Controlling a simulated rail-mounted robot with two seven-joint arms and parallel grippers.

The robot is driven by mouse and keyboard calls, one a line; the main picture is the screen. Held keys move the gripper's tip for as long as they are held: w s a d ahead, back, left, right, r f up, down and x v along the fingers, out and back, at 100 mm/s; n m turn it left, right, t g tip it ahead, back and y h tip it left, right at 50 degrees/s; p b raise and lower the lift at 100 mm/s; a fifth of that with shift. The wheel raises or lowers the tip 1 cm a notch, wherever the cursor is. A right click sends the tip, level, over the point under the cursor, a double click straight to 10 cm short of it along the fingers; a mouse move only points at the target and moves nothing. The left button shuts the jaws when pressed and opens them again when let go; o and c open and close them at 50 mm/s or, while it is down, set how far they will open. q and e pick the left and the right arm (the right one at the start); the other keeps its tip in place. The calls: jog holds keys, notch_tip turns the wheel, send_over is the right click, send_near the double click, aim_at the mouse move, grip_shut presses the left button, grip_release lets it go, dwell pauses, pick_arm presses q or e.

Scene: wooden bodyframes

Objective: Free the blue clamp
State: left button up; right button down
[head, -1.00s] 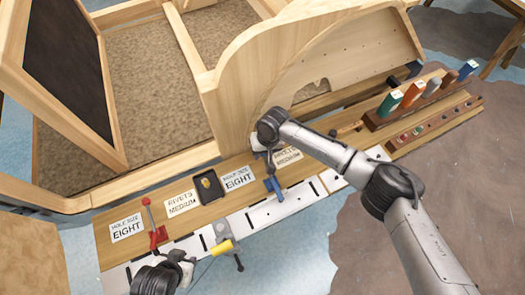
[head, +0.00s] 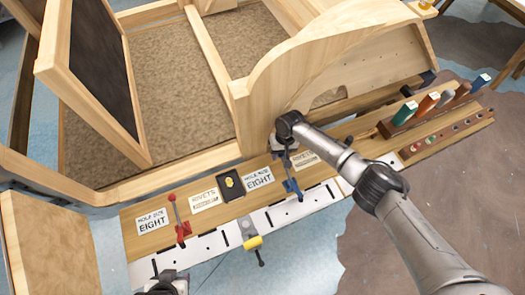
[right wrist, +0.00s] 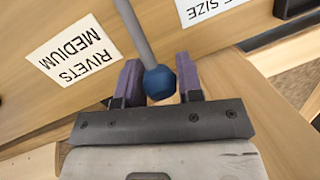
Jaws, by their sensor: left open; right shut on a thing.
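The blue clamp (head: 291,187) sits on the white slotted strip along the front of the wooden bench, with its grey rod rising toward my right gripper (head: 284,152). In the right wrist view, the clamp's round blue knob (right wrist: 160,82) is at the end of the rod, between the purple fingers of my right gripper (right wrist: 161,88), which is shut on it. My left gripper (head: 168,284) is open at the bottom edge of the head view, left of and apart from the blue clamp; its fingertips are hard to make out.
A red clamp (head: 178,222) and a yellow-handled clamp (head: 252,242) stand on the white strip (head: 215,242), left of the blue one. A black tray (head: 230,185) and several labels lie behind. A curved wooden frame (head: 262,90) rises close behind my right gripper. Coloured-handled tools stand at the right.

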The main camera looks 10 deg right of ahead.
aim_at(277, 162)
jog(key=shift+w+f+b, duration=0.2)
jog(key=shift+f+b, duration=0.2)
jog(key=shift+f, duration=0.6)
jog(key=shift+w+f+b, duration=0.25)
jog(key=shift+f+b, duration=0.35)
jog(key=shift+f, duration=0.6)
